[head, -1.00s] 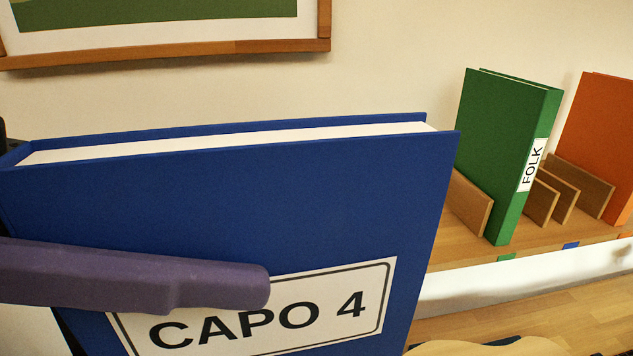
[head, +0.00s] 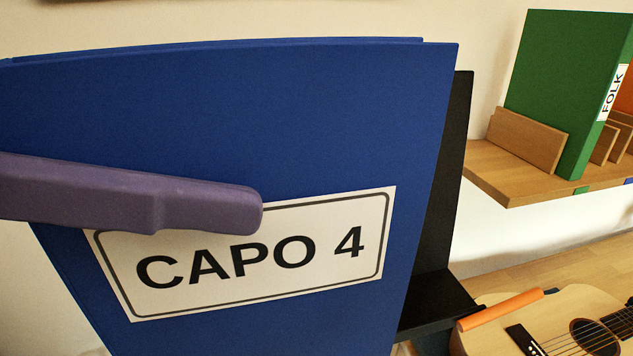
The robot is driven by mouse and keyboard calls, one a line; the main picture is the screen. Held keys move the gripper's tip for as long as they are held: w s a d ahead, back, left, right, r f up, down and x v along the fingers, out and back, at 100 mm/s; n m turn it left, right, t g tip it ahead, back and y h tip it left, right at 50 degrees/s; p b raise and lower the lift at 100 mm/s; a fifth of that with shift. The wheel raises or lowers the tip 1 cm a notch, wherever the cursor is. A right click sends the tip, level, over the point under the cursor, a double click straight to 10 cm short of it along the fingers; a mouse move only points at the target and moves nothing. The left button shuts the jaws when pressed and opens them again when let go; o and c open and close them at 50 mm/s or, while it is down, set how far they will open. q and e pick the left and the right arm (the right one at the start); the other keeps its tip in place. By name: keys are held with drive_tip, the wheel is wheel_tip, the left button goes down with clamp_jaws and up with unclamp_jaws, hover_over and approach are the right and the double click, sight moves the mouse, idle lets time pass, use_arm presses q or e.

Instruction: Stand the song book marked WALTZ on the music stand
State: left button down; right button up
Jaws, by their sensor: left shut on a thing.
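A large blue book (head: 250,110) fills the left and middle of the head view, upright and slightly tilted. Its facing cover has a white label reading CAPO 4; its spine is out of sight and no WALTZ marking shows. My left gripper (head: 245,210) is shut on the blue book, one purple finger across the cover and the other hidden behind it. The black music stand (head: 452,170) shows behind the book's right edge, with its ledge (head: 440,300) low at the right. The book hides most of the stand, so I cannot tell whether they touch. My right gripper is not in view.
A wooden shelf (head: 510,185) at the right holds a green book (head: 565,80) marked FOLK between wooden dividers (head: 527,140), with part of an orange book (head: 622,100) beyond.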

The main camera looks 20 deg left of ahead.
use_arm(q)
drive_tip(key=w+a+f+b, duration=0.3)
drive_tip(key=w+f+b, duration=0.1)
drive_tip(key=w, duration=0.1)
drive_tip(key=shift+w+a+b, duration=0.15)
drive_tip(key=shift+a+b, duration=0.2)
drive_tip(key=shift+b, duration=0.05)
idle(0.3)
drive_tip(key=shift+c, duration=2.4)
unclamp_jaws()
drive_tip(key=shift+a, duration=0.1)
